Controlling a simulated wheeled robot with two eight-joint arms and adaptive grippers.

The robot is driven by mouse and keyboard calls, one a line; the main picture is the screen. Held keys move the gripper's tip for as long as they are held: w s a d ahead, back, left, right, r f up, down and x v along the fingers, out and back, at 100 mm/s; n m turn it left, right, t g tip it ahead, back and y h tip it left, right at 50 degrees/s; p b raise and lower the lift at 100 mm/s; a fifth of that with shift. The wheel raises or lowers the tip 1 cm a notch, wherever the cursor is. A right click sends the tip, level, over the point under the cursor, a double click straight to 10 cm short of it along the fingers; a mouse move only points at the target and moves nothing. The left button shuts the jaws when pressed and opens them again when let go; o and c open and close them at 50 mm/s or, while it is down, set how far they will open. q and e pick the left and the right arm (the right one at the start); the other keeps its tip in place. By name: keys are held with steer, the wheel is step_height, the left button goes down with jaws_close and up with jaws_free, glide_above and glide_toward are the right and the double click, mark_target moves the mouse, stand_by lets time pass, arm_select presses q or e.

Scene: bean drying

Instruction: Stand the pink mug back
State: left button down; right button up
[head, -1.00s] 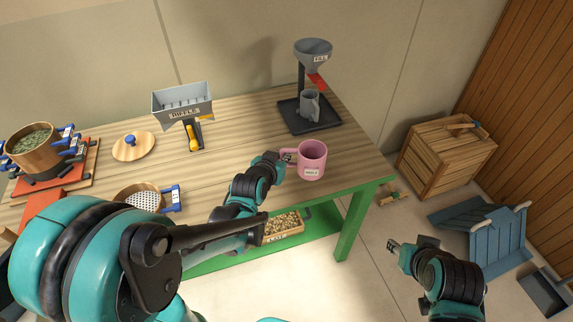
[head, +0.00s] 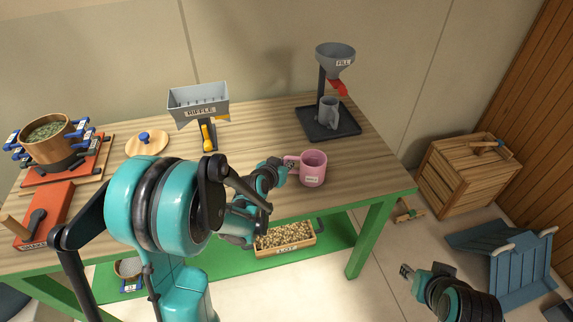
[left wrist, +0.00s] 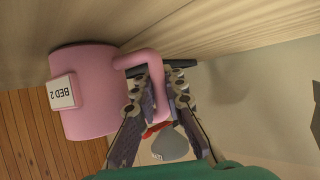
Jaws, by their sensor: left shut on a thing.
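The pink mug (head: 314,170) is upright near the front right of the wooden table, its label facing front. I cannot tell whether its base touches the tabletop. My left gripper (head: 287,167) comes in from the left and is shut on the mug's handle. The left wrist view shows the mug (left wrist: 88,108) with a "BED 2" label, and the gripper's fingers (left wrist: 152,92) on either side of the handle. My right gripper (head: 406,271) is out over the floor, right of the table, apart from everything; its finger opening is unclear.
A grey mug (head: 329,112) stands on a black tray (head: 345,129) under the FILL funnel (head: 335,59). The riffle box (head: 199,104), a round lid (head: 147,144) and a bean-filled wooden tub (head: 47,146) are farther left. Bare tabletop lies behind and right of the pink mug.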

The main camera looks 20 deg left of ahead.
arm_select(q)
steer(key=shift+f, duration=0.15)
steer(key=c, duration=1.6)
jaws_free()
steer(key=shift+r, duration=0.3)
steer(key=s+d+r+g+p, duration=0.1)
steer(key=s+r, duration=0.2)
steer(key=s, duration=0.6)
steer(key=s+d+r+g+p, duration=0.1)
steer(key=s+d+r+g, duration=0.1)
steer(key=s, duration=0.7)
steer(key=s+d+r+g+p, duration=0.2)
steer(key=s+r, duration=0.2)
steer(key=s, duration=0.5)
steer(key=shift+s+d+n+y, duration=0.15)
steer(key=shift+s+n+y, duration=0.15)
steer(key=shift+s+y, duration=0.1)
